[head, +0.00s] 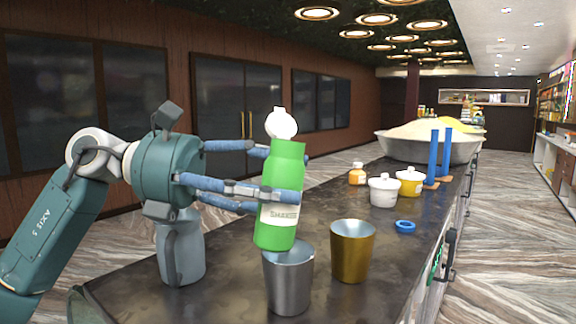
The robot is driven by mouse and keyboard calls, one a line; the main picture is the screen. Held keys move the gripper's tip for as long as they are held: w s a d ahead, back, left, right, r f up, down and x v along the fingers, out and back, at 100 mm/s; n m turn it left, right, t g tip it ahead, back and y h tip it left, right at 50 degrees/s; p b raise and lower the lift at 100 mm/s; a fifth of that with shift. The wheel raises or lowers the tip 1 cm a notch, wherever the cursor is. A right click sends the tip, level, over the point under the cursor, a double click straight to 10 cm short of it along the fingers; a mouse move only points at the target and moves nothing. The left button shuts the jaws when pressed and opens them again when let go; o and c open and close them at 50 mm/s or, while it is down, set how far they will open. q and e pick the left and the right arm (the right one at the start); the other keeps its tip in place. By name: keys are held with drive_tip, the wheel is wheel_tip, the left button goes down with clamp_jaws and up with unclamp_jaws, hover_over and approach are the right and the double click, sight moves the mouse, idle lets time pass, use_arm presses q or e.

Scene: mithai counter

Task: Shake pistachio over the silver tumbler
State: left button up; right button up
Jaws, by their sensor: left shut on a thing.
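My left gripper (277,170) is shut on a green shaker bottle (283,180). The bottle has a white label reading "SHAKER" and a white round cap at its top. It is held slightly tilted, cap up, with its lower end just above and overlapping the rim of the silver tumbler (289,283) in the head view. I cannot tell whether they touch. The silver tumbler stands upright on the dark counter. A gold tumbler (351,252) stands upright to its right. No pistachio is visible. My right gripper is not in view.
A grey-blue jug or canister (181,250) stands at the left. A blue ring (405,227), white pot (383,191), yellow pot (408,182), orange jar (357,174) and blue posts (433,156) stand farther along the counter (345,300). A large heaped bowl (420,150) is behind them.

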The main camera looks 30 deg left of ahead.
use_arm(q)
drive_tip(key=s+n+g+y+p, duration=0.1)
drive_tip(key=p, duration=0.3)
drive_tip(key=s+a+r+n+g+y+p, duration=0.1)
drive_tip(key=p, duration=0.3)
drive_tip(key=shift+s+n, duration=0.25)
drive_tip(key=shift+n, duration=0.15)
drive_tip(key=shift+s+f+g+y+p, duration=0.15)
drive_tip(key=shift+f+g+y+p, duration=0.15)
drive_tip(key=shift+g+y+p, duration=0.15)
drive_tip(key=shift+s+f+b, duration=0.1)
drive_tip(key=shift+f+b, duration=0.2)
drive_tip(key=shift+b, duration=0.2)
drive_tip(key=shift+a, duration=0.1)
